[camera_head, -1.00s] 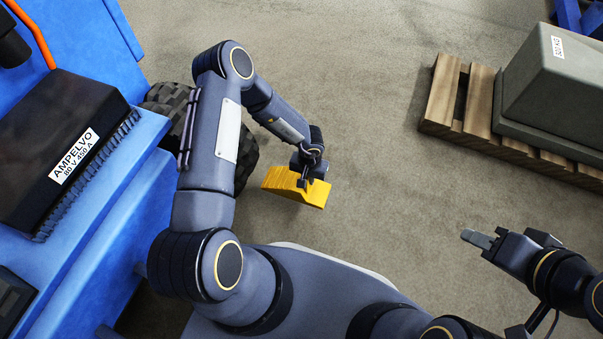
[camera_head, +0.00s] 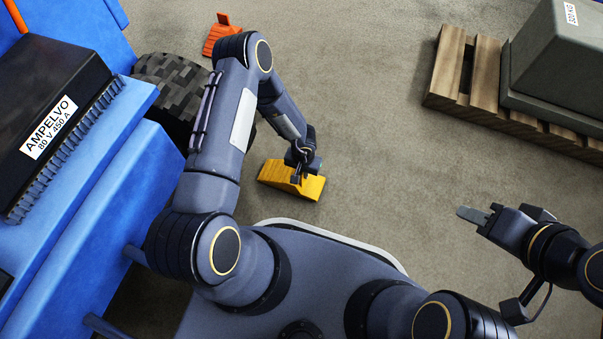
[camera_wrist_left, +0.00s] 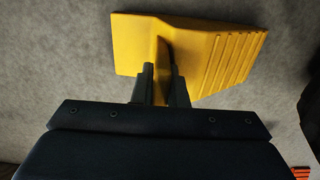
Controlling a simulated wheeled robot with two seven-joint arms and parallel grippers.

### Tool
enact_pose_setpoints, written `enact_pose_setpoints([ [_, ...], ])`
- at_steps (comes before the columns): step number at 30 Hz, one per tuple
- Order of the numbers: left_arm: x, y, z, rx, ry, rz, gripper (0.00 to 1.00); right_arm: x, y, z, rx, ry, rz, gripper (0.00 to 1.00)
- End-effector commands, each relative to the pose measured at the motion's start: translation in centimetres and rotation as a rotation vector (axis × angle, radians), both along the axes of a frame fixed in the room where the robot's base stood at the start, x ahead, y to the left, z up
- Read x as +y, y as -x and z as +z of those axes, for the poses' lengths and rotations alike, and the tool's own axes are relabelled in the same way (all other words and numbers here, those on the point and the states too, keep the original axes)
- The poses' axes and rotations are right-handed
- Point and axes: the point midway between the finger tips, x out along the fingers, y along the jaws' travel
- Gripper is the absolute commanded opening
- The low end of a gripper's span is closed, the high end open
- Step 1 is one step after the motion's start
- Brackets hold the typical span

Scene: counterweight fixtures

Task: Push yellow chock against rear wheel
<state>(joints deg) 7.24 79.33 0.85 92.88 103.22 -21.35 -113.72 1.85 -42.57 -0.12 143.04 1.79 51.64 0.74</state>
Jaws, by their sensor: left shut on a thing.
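The yellow chock (camera_head: 279,180) is on or just above the floor, right of the dark treaded wheel (camera_head: 172,85) of the blue vehicle. My left arm hides part of the wheel and the space beside it, so I cannot tell whether chock and wheel touch. My left gripper (camera_head: 299,175) is shut on the chock's upright rib. In the left wrist view the fingers (camera_wrist_left: 160,75) stand on either side of that rib, with the chock's ribbed slope (camera_wrist_left: 222,60) to the right. My right gripper (camera_head: 474,215) hangs apart at the right, seen from the side, holding nothing visible.
The blue vehicle (camera_head: 115,160) with a black battery box (camera_head: 50,110) fills the left. An orange chock (camera_head: 218,38) lies beyond the wheel. A wooden pallet (camera_head: 484,75) with a grey weight (camera_head: 552,65) stands at the upper right. The floor between is clear.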

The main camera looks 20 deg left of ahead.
Motion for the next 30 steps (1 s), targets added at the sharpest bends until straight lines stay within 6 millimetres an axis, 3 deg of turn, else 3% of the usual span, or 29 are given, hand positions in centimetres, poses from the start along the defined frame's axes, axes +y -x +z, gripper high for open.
enact_pose_setpoints([
  [30,-0.07,-0.40,-1.26,-0.002,0.001,0.000,0.00,0.00,0.00,-0.77,0.000,0.000,0.000,0.36],
])
